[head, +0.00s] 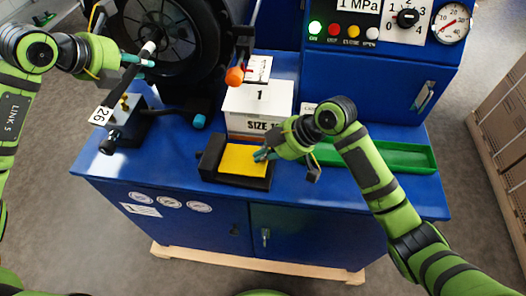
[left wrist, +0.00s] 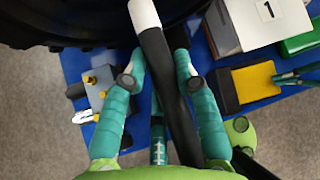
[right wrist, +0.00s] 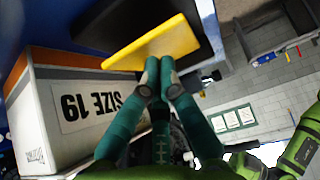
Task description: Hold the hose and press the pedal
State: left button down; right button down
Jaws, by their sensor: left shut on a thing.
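The black hose (head: 127,80) with a white end slants over the left part of the blue bench. My left gripper (head: 146,60) is shut on it just below the white end. In the left wrist view the hose (left wrist: 156,50) runs between the two teal fingers. The yellow pedal (head: 238,160) sits in a black housing at the bench's front middle. My right gripper (head: 261,155) is at the pedal's right side, its fingertips together and empty. In the right wrist view the fingertips are close against the edge of the pedal (right wrist: 150,45); exact contact is hard to tell.
A white size box (head: 258,100) stands behind the pedal. A green tray (head: 395,157) lies to the right. A grey block with brass fittings (head: 124,120) is at the bench's left. A big black wheel (head: 165,30) and a control panel with a gauge (head: 452,23) stand behind.

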aim_at(267, 162)
jog(key=shift+s+d+f+y, duration=0.1)
jog(key=shift+d+f+y, duration=0.2)
jog(key=shift+f+y, duration=0.4)
jog(key=shift+d+f, duration=0.25)
jog(key=shift+f, duration=0.55)
jog(key=shift+s+f, duration=0.1)
dwell(2.3)
jog(key=shift+r, duration=0.35)
jog(key=r, duration=0.2)
jog(key=d+r, duration=0.1)
jog(key=r, duration=0.1)
jog(key=shift+d+r, duration=0.1)
jog(key=shift+d, duration=0.05)
jog(key=v, duration=0.8)
jog(key=shift+d, duration=0.5)
jog(key=shift+s+r, duration=0.15)
